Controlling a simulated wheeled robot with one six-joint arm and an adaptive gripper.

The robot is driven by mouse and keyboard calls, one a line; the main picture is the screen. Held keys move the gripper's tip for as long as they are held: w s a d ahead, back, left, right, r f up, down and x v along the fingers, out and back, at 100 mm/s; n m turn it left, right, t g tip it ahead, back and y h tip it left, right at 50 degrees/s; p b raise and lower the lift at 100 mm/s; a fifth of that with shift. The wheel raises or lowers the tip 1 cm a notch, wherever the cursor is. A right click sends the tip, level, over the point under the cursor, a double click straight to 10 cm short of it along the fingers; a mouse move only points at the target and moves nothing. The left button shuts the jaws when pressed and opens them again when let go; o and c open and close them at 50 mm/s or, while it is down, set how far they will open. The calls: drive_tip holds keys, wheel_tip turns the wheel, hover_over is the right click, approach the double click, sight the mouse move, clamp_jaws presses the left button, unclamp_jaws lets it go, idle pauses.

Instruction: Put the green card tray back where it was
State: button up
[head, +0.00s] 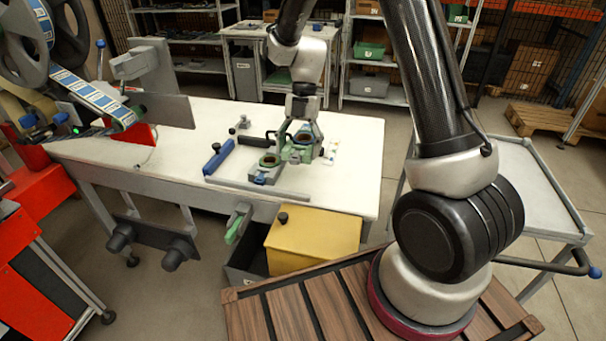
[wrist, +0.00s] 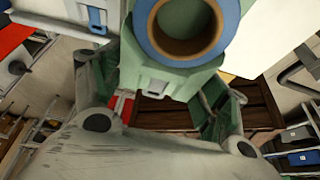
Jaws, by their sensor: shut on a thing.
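My gripper (head: 301,118) is over the right part of the white table, pointing down. It is shut on the green card tray (wrist: 170,84), which has a small metal label holder on its front face. A blue ring with a brown core (wrist: 187,28) sits at the tray's top in the wrist view. In the head view the tray (head: 298,154) is partly hidden by the gripper. I cannot tell whether it touches the tabletop.
The white table (head: 345,185) has free room at its right and back. A blue bar (head: 218,157) lies left of the green holders. A grey rail runs along the front edge. A yellow box (head: 312,240) stands below the front. A tape-reel machine (head: 80,85) is at the left.

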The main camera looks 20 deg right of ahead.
sight(298, 187)
wheel_tip(298, 187, down, 10)
drive_tip(key=shift+r, duration=0.15)
idle(0.4)
drive_tip(key=o, duration=1.1)
